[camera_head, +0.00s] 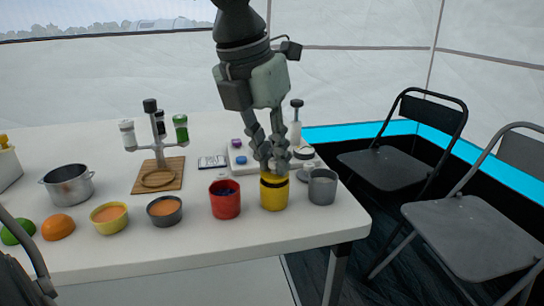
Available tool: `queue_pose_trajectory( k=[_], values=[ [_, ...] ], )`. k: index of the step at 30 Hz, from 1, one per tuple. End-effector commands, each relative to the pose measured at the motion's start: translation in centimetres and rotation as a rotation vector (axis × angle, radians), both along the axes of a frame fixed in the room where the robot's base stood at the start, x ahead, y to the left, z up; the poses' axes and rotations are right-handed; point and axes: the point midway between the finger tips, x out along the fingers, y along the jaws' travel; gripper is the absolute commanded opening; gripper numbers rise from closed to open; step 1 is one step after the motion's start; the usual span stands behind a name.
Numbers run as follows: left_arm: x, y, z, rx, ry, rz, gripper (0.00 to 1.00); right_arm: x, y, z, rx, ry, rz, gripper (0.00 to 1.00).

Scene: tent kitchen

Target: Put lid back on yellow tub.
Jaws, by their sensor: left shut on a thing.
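The yellow tub (274,198) stands upright near the front right part of the white table, between a red tub (225,202) and a grey tub (322,188). My left gripper (273,167) points down from above, directly over the yellow tub. Its fingers are shut on what appears to be the lid (268,175), a thin yellow piece at the tub's top. A dark band shows between this piece and the tub's body. Whether the lid touches the rim cannot be told. The fingers hide most of the lid. My right gripper is not in view.
Left of the tubs stand a dark bowl (164,211), a yellow bowl (109,218), an orange (58,227) and a metal pot (69,184). A spice rack (155,140) and a pale tray (240,160) are behind. Folding chairs (400,160) stand right of the table.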

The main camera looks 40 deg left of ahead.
Motion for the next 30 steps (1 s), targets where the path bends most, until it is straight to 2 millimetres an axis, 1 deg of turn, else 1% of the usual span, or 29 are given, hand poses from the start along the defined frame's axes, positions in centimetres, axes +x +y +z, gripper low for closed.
queue_pose_trajectory(
  k=[12,23,30],
  values=[
    [0.0,0.01,0.02,0.001,0.0,-0.001,0.0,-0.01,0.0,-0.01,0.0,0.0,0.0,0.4],
    [0.02,0.01,-0.08,0.001,-0.001,-0.001,0.0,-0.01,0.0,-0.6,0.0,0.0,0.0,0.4],
    [0.0,0.01,0.02,0.001,-0.001,-0.001,0.0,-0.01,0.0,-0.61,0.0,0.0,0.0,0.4]
  ],
)
